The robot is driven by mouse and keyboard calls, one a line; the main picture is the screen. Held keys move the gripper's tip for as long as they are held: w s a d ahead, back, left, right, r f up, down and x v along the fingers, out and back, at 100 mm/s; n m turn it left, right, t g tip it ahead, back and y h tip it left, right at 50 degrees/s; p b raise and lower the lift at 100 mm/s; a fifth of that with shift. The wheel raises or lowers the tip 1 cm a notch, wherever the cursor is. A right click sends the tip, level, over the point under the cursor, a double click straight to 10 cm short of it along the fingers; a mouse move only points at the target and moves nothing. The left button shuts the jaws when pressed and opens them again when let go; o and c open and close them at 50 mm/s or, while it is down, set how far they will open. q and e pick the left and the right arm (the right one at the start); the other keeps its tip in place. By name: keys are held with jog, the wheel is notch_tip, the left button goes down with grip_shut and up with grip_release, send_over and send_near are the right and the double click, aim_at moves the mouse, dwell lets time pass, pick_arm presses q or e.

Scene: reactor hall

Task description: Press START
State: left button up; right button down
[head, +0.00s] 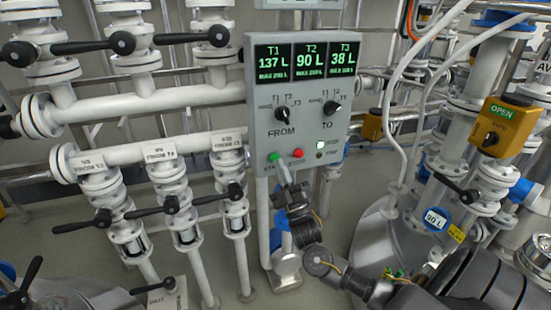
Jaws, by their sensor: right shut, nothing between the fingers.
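The grey control panel (258,120) stands in the middle of the head view. Its displays (306,62) read T1 137 L, T2 90 L and T3 38 L. Below are the FROM knob (282,114) and the TO knob (331,108). A green button (274,157) and a red button (298,153) sit low on the panel. A white lamp (320,145) is lit at their right. My right gripper (284,172) is shut and empty, its tips just below and right of the green button; I cannot tell whether they touch. The label under the green button is partly hidden. My left gripper is not in view.
White pipes and valves with black handles (170,204) fill the left. Pale hoses (393,110) hang right of the panel.

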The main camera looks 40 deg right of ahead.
jog(key=s+p, duration=0.1)
jog(key=s+a, duration=0.1)
jog(key=s, duration=0.1)
jog(key=s+a+p, duration=0.1)
jog(key=s, duration=0.1)
jog(key=shift+s+p, duration=0.2)
jog(key=shift+p, duration=0.1)
dwell(0.6)
jog(key=shift+d, duration=0.1)
